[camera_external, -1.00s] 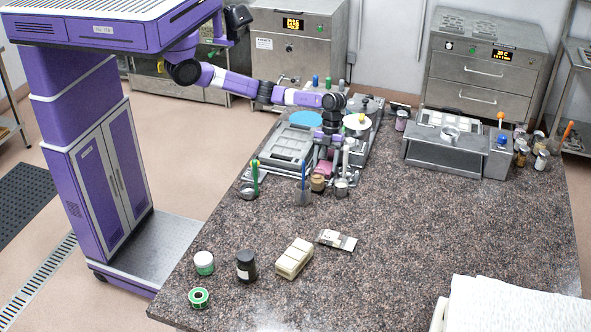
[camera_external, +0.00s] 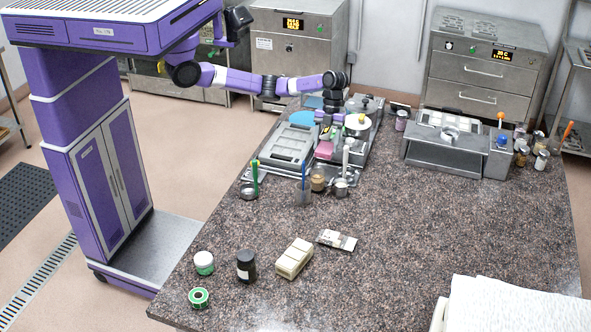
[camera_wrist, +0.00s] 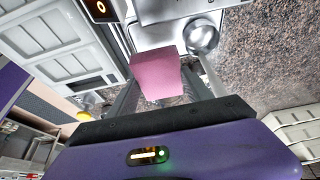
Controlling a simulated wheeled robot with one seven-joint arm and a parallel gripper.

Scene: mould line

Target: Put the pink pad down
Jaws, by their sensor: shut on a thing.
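The pink pad (camera_external: 324,149) is a small block held in my gripper (camera_external: 330,133). In the wrist view the pink pad (camera_wrist: 156,76) sits between the two fingers of my gripper (camera_wrist: 158,92), which are shut on it. In the external view it hangs over or close to the right part of the grey metal equipment on the counter. I cannot tell whether its underside touches anything.
A round pale-topped unit (camera_external: 357,123) stands to the right. The counter's middle (camera_external: 430,225) is clear.

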